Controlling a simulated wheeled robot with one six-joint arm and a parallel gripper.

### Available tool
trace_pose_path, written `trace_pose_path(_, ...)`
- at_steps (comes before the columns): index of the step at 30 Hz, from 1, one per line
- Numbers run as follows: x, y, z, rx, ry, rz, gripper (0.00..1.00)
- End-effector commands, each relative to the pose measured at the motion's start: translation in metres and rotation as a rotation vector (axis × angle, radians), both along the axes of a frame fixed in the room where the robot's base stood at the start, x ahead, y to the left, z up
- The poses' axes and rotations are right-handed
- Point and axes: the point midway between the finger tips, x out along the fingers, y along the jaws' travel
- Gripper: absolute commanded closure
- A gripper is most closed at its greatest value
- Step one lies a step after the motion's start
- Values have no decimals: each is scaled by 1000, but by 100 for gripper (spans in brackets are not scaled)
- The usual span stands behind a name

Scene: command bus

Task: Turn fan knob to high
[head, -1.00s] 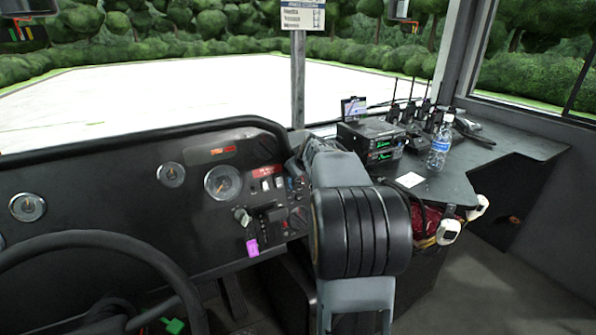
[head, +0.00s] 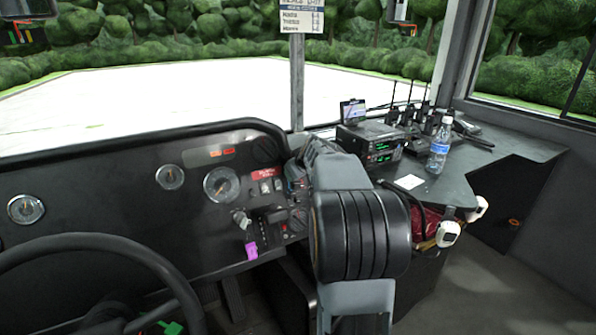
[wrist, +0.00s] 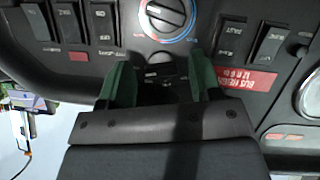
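A dark round knob (wrist: 167,14) with a light pointer bar and a red and blue ring is at the top of the wrist view, partly cut off. I cannot tell whether it is the fan knob. My gripper (wrist: 159,80) has two green fingers, spread apart with a gap between them. The fingers point toward the panel below the knob, and the knob is not between them. In the head view my arm hides the gripper. A dark knob (head: 298,219) shows on the dashboard just left of my arm.
Black rocker switches (wrist: 270,44) flank the knob in the wrist view. The steering wheel (head: 90,243) is at the left. A radio (head: 370,143) and water bottle (head: 439,150) stand on the right shelf.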

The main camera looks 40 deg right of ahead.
Motion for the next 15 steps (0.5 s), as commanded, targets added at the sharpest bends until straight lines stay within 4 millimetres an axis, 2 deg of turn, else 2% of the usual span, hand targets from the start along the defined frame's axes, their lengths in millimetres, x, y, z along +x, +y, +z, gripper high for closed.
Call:
trace_pose_path(9, -1, 1, 3, -2, -2, 2, 39)
trace_pose_path(15, -20, 6, 22, -4, -4, 0, 39)
